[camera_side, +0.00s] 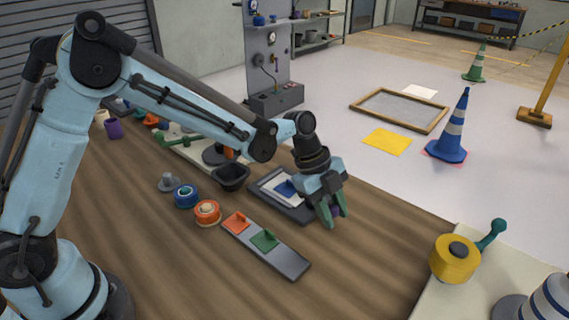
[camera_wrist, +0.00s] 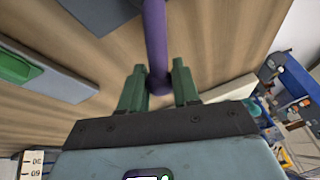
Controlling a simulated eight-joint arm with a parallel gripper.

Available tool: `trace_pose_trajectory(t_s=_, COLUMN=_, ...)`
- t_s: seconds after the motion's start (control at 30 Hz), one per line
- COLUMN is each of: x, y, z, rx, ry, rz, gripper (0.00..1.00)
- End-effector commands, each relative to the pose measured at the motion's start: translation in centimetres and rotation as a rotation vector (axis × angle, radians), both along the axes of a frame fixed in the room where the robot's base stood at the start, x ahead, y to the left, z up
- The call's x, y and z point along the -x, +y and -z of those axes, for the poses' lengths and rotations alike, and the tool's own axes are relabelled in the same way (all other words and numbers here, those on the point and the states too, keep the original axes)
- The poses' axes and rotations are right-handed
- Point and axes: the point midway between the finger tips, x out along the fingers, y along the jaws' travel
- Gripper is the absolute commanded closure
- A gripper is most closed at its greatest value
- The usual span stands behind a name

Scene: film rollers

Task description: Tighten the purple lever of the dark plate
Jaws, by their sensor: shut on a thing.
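The dark plate (camera_side: 297,213) lies on the wooden bench in the side view, with a pale frame and a blue patch on it. A grey corner (camera_wrist: 100,12), which looks like part of this plate, shows at the top of the wrist view. The purple lever (camera_wrist: 155,35) runs down from the top of the wrist view, its rounded end between my green fingers. My gripper (camera_side: 334,221) is low at the plate's right end and is shut on the lever, as the wrist view shows (camera_wrist: 159,66).
A grey strip (camera_side: 289,262) with an orange and a green block lies in front of the plate. A black bowl (camera_side: 231,177), an orange roller (camera_side: 207,213) and a blue roller (camera_side: 186,196) stand to the left. A yellow roller (camera_side: 455,260) with a teal lever is at right.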

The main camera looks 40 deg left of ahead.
Motion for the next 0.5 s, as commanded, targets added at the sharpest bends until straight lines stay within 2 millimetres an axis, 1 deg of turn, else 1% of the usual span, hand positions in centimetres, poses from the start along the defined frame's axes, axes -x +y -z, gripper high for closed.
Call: trace_pose_trajectory(t_s=0.5, x=2.7, y=2.2, z=-0.1, rx=0.002, ry=0.002, rz=0.474, gripper=1.0)
